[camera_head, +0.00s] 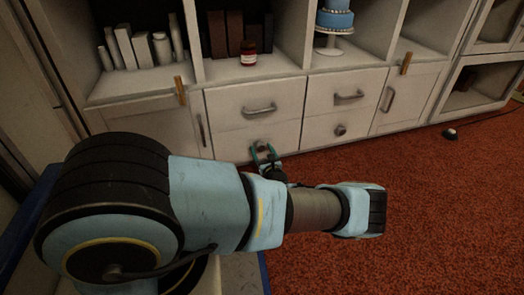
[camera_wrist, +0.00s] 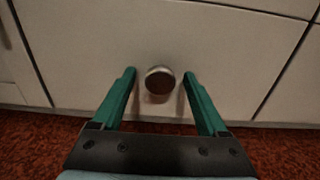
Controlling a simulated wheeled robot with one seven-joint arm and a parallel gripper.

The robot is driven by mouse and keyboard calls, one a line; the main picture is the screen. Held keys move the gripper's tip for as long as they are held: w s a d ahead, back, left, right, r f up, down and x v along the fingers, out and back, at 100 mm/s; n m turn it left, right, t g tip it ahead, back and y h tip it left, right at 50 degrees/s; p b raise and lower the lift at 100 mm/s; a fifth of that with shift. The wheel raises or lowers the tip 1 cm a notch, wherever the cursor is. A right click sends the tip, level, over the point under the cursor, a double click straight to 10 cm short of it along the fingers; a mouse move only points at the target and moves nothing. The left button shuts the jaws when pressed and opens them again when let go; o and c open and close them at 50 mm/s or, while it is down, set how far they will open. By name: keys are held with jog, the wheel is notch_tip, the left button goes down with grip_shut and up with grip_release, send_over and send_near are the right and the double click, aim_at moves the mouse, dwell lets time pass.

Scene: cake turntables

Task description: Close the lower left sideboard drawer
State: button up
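The white sideboard (camera_head: 320,85) has two columns of drawers, upper ones with bar handles and lower ones with round knobs. The lower left drawer (camera_head: 230,144) has its front close to flush with its neighbours; I cannot tell a small gap. Its round knob (camera_wrist: 160,80) shows between my fingers in the wrist view. My gripper (camera_wrist: 158,76), with green fingers, is open at the drawer front, one finger on each side of the knob. The fingers appear apart from the knob. In the head view my gripper (camera_head: 264,152) partly hides the knob.
The upper left drawer (camera_head: 256,98) looks shut. A blue cake on a stand (camera_head: 333,44), a red-brown jar (camera_head: 248,53) and books (camera_head: 226,34) are on the shelves above. A small object (camera_head: 450,134) sits on the carpet.

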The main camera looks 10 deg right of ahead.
jog(key=s+d+p, duration=0.1)
jog(key=s+p, duration=0.3)
jog(key=s, duration=0.6)
jog(key=shift+s+d, duration=0.2)
jog(key=shift+s, duration=0.2)
jog(key=shift+a, duration=0.1)
jog(key=s+a+r+n+g+y+p, duration=0.1)
jog(key=s+a+r+n+g+y, duration=0.25)
jog(key=a+r+n+g, duration=0.45)
jog(key=s+a+r+n+g+y+p, duration=0.1)
jog(key=s+a+r+n+g+y, duration=0.1)
jog(key=a+r+n+g+y, duration=0.55)
jog(key=s+a+r+n+h+p, duration=0.1)
jog(key=s+a+r+n+h, duration=0.2)
jog(key=r+n, duration=0.45)
jog(key=s+a+r+n+h+p, duration=0.1)
jog(key=s+r+n+h, duration=0.35)
jog(key=r, duration=0.65)
jog(key=s+a+r+n+h+p, duration=0.1)
jog(key=s+a+r+n+h, duration=0.1)
jog(key=r+n+h, duration=0.55)
notch_tip(320, 180, up, 39)
jog(key=m+y+p, duration=0.1)
jog(key=p, duration=3.7)
jog(key=shift+m+g+y, duration=0.3)
jog(key=shift+g, duration=0.05)
